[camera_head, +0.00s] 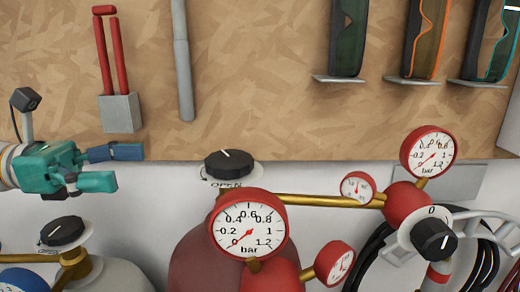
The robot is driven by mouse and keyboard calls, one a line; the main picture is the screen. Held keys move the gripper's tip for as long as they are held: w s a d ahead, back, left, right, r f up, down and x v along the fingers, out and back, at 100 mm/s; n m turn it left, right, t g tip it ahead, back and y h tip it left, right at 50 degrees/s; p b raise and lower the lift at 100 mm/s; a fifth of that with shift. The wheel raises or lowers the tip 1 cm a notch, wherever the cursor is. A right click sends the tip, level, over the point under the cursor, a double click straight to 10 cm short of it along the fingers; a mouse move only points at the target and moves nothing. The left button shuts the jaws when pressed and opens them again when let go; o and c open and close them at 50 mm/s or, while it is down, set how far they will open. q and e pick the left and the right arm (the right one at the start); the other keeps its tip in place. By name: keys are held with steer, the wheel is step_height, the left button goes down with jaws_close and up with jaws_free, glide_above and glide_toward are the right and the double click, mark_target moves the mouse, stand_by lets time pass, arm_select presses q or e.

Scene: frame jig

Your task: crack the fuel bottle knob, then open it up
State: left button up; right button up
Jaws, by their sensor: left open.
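The fuel bottle (205,249) is dark red and stands at the lower middle, partly hidden by a red gauge in front. Its black knob (229,164) sits on top, with a white pointer line, over a pale dial plate (232,184) on which "OPEN" can be read. My left gripper (128,166) is teal with a blue finger; it is open and empty, left of the knob at about its height in the picture, and apart from it. My right gripper is not in view.
A grey bottle with a black knob (62,231) stands at lower left. Another black knob (434,238) is at right. Tools and glasses hang on the board (255,75).

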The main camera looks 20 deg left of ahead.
mark_target(248, 156)
arm_select(q)
steer(key=x, duration=1.7)
steer(key=shift+r, duration=0.15)
steer(key=shift+c, duration=0.2)
steer(key=c, duration=0.8)
steer(key=shift+d, duration=0.25)
steer(key=shift+c, duration=1)
steer(key=shift+a, duration=0.2)
steer(key=shift+c, duration=0.2)
